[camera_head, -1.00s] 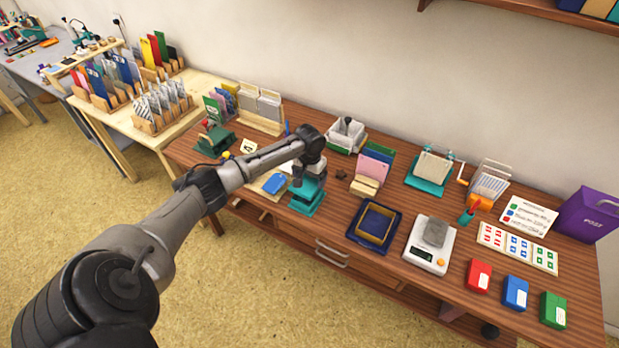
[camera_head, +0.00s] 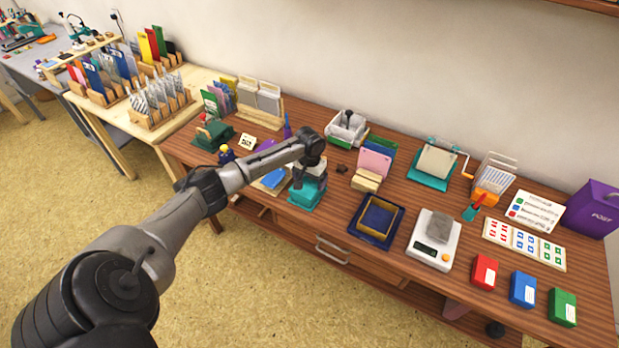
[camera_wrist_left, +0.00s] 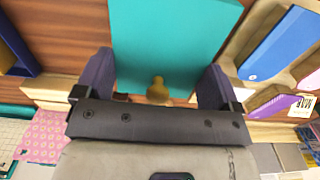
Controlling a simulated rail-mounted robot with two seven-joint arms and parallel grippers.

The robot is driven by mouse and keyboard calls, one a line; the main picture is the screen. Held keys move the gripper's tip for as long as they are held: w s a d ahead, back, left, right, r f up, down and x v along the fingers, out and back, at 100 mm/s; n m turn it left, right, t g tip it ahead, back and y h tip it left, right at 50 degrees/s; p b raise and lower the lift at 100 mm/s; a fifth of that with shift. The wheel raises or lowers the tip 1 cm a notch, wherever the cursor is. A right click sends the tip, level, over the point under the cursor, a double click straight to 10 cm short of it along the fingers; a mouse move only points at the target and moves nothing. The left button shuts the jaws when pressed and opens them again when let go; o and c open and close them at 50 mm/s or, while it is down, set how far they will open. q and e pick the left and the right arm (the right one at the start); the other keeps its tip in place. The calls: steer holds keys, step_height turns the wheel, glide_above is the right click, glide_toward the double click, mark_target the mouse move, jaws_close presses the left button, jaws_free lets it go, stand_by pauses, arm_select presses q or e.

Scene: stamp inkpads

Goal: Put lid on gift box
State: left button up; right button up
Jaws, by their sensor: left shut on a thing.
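My left gripper (camera_head: 311,163) reaches down from the left over a teal piece (camera_head: 305,194) near the table's front edge. In the left wrist view, the gripper's fingers (camera_wrist_left: 157,78) stand wide apart, one along each side of a flat teal piece (camera_wrist_left: 170,40) with a small gold knob (camera_wrist_left: 158,90). The gripper is shut on this piece. The fingertips are hard to make out in the head view. I cannot tell which thing is the gift box. My right gripper is not in view.
A wooden tray with a blue block (camera_head: 273,178) stands just left of the gripper. Card holders (camera_head: 366,181) and a white container (camera_head: 346,130) stand behind. A scale (camera_head: 432,256) stands right of the dark blue tray.

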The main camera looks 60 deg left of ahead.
arm_select(q)
steer(key=shift+p, duration=0.65)
stand_by(0.8)
stand_by(0.4)
steer(key=shift+f+p, duration=0.15)
steer(key=shift+p, duration=0.2)
stand_by(0.4)
steer(key=shift+f, duration=0.1)
stand_by(0.6)
steer(key=shift+f+p, duration=0.2)
steer(key=shift+p, duration=0.25)
stand_by(0.6)
steer(key=o, duration=0.6)
steer(key=shift+o, duration=0.2)
steer(key=shift+r, duration=0.1)
